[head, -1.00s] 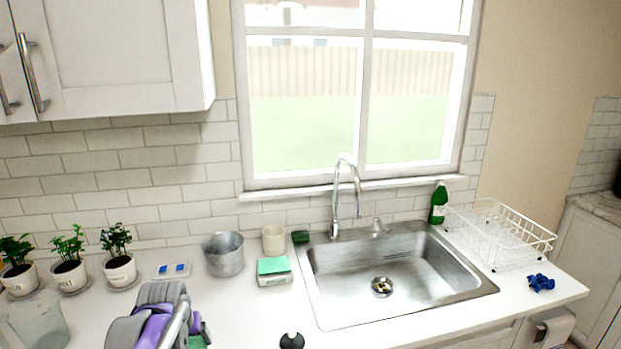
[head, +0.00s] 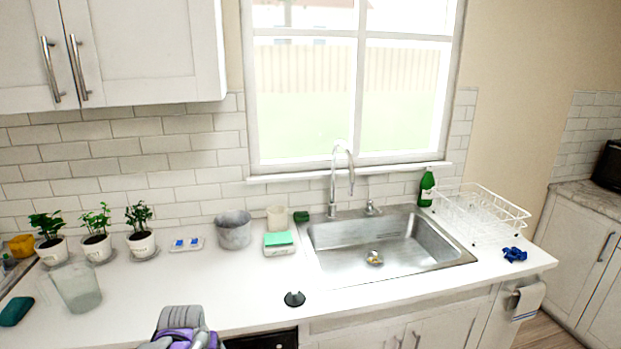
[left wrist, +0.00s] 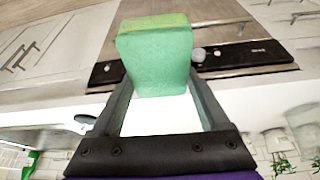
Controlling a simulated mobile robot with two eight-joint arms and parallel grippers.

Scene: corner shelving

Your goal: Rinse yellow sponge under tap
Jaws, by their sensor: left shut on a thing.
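My left gripper (left wrist: 157,92) is shut on a sponge (left wrist: 158,60) in the left wrist view. The sponge is mostly green, with a yellow-green layer along its top edge. In the head view only the purple and grey part of my left arm shows at the bottom edge; the held sponge is not visible there. The curved metal tap (head: 334,182) stands behind the steel sink (head: 455,254), well to the right of my left arm. No running water is visible. My right gripper is not in view.
A green-topped sponge pack (head: 278,243), a metal pot (head: 234,231) and a cup (head: 277,219) stand left of the sink. A green bottle (head: 426,188) and a white dish rack (head: 483,213) are at right. The front counter is mostly clear.

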